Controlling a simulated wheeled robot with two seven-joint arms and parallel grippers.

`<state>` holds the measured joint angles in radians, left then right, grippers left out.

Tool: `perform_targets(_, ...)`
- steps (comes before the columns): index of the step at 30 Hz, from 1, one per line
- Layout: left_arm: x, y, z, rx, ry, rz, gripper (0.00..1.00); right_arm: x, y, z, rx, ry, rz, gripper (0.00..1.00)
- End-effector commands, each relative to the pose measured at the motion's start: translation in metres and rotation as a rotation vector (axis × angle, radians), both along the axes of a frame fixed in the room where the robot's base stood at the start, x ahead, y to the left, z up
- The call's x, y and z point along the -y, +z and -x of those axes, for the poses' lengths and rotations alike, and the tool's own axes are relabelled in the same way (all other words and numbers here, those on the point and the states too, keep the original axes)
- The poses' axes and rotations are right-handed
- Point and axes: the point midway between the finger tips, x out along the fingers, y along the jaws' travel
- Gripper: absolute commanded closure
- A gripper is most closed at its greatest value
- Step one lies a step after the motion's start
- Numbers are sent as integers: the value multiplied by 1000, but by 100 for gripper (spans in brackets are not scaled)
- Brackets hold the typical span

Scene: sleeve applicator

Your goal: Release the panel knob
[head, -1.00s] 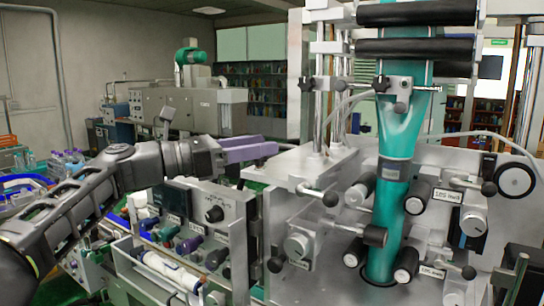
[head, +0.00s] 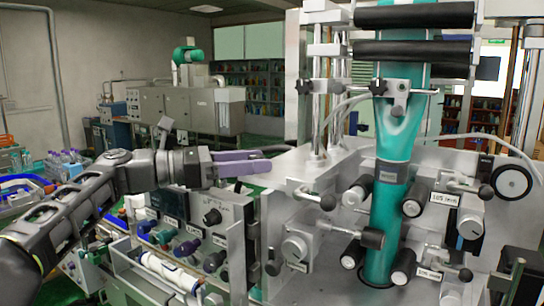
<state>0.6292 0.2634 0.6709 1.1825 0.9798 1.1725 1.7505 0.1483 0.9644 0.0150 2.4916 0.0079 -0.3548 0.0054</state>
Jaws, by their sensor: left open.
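The control panel (head: 232,236) stands at the left side of the machine, with a black knob (head: 212,217) on its upper part. My left gripper (head: 268,158) has purple fingers and is above and to the right of that knob, clear of it. Its fingers are apart with nothing between them. The knob shows fully below the gripper. My right gripper is not in view.
The sleeve machine (head: 330,200) with rollers and a teal sleeve (head: 392,190) fills the right side. Its metal plate lies close to my left fingertips. A white tube (head: 170,270) lies in front.

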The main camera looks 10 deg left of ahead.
Motion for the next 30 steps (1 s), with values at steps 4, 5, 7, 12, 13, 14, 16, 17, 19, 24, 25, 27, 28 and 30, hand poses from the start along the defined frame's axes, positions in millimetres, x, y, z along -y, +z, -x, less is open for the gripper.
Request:
perform_targets(4, 22, 3, -10, -1, -4, 2, 50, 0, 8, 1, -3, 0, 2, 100)
perform_targets(5, 25, 2, -12, 0, -3, 1, 50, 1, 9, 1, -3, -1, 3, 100)
perform_targets(7, 31, 2, -15, -1, -2, 0, 50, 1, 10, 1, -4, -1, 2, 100)
perform_targets(12, 36, 0, -18, 0, 0, 1, 50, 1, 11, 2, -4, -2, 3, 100)
perform_targets(13, 36, 0, -18, 0, 0, 1, 50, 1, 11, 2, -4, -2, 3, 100)
perform_targets(14, 36, 0, -18, 0, 0, 1, 50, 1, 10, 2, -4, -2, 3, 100)
perform_targets(16, 36, 0, -18, 0, 0, 1, 50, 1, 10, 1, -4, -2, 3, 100)
perform_targets(17, 36, 0, -18, 0, 0, 0, 50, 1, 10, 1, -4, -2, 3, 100)
perform_targets(19, 36, 0, -18, 0, 0, 0, 53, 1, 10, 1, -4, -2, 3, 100)
perform_targets(24, 36, 0, -18, 0, 0, 0, 67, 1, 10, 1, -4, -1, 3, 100)
perform_targets(25, 36, 0, -18, 0, 0, 0, 70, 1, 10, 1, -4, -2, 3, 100)
perform_targets(27, 36, 0, -18, 0, 0, 0, 76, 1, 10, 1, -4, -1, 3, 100)
perform_targets(28, 36, 0, -18, 0, 0, 0, 78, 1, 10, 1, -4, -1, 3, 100)
perform_targets(30, 36, 0, -18, 0, 0, 0, 84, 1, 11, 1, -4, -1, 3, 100)
